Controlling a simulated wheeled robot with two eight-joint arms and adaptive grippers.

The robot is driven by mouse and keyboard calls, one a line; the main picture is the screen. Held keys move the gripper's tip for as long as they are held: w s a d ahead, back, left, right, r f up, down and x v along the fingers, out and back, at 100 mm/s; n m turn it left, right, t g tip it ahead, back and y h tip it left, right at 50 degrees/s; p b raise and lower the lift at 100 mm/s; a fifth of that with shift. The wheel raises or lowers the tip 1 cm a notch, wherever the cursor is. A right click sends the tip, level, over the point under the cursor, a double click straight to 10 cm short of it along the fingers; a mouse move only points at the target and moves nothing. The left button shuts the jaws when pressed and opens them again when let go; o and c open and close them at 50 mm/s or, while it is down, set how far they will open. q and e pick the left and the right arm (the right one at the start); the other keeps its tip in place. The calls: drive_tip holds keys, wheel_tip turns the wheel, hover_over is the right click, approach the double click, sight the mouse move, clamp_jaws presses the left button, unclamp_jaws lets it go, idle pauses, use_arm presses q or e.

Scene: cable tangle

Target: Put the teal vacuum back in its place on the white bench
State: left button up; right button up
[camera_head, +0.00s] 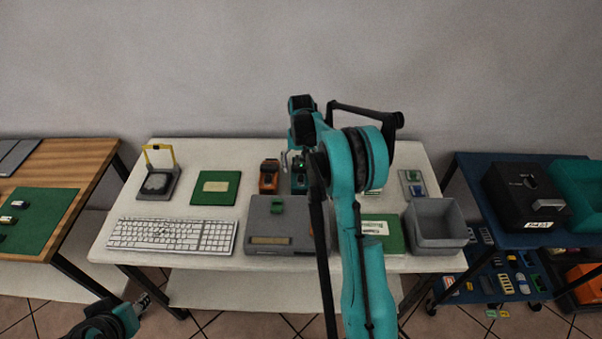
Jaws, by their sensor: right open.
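The white bench (120,205) stands in the middle. A small dark teal device (298,183), which may be the teal vacuum, stands near its back middle, beside an orange and dark device (268,178). My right arm rises across the bench and hides part of it. My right gripper (290,160) is open, above or just by the teal device; I cannot tell if they touch. My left gripper (142,303) is low at the bottom left, in front of the bench and away from these devices; its jaws are too small to read.
The bench also holds a keyboard (170,235), a green book (216,187), a grey machine (265,240), a yellow-armed device (158,178) and a grey bin (437,222). A wooden table (75,165) stands left. A blue cart (470,175) with a black box (520,195) stands right.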

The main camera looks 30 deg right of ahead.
drive_tip(key=s+a+r+n+t+p, duration=0.1)
drive_tip(key=s+a+r, duration=0.15)
drive_tip(key=r, duration=0.35)
drive_tip(key=s+a+r, duration=0.1)
drive_tip(key=a+r, duration=0.2)
drive_tip(key=r, duration=0.4)
drive_tip(key=s+a+r+n+t, duration=0.2)
drive_tip(key=s+a+r, duration=0.3)
drive_tip(key=s+a, duration=0.25)
drive_tip(key=s+a+f+n+t, duration=0.1)
drive_tip(key=s+a+t, duration=0.1)
drive_tip(key=s, duration=0.6)
drive_tip(key=s+a+f+n+t, duration=0.2)
drive_tip(key=s+a, duration=0.3)
drive_tip(key=s, duration=0.3)
drive_tip(key=shift+s+a, duration=0.15)
drive_tip(key=shift+a, duration=0.15)
